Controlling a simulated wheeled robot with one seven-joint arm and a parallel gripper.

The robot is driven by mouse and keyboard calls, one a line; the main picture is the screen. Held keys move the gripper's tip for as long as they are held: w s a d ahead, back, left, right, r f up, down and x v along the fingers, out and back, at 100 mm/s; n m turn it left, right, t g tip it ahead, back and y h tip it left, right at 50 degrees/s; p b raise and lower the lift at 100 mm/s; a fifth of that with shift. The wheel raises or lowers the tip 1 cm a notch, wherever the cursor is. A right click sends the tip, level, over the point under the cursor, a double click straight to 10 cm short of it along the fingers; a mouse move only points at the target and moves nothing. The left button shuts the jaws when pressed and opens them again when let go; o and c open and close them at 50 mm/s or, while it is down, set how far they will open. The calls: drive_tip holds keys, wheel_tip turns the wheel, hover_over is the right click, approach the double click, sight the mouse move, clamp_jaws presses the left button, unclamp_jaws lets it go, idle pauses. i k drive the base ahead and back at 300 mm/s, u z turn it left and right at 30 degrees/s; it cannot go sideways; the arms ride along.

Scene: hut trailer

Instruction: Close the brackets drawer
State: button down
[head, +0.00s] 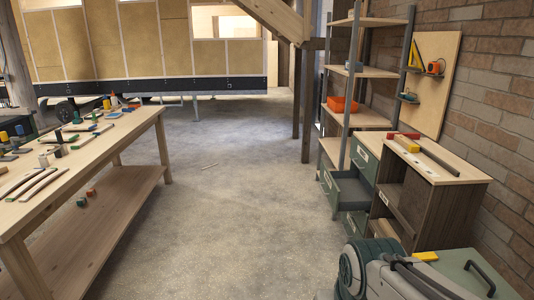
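The labels are too small to read, so I cannot tell by name which drawer is for brackets. My gripper is not in view. A grey and green part at the bottom right, which looks like my arm, partly hides the cabinet's foot.
A long wooden workbench (139,127) with tools runs along the left. The concrete floor (235,200) between bench and cabinet is largely clear. Open shelves (363,68) stand behind the cabinet, against a brick wall (490,70). A green box (452,266) with a black handle is at the bottom right.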

sight(346, 191)
drive_tip(key=i, duration=3.35)
drive_tip(key=z, duration=0.15)
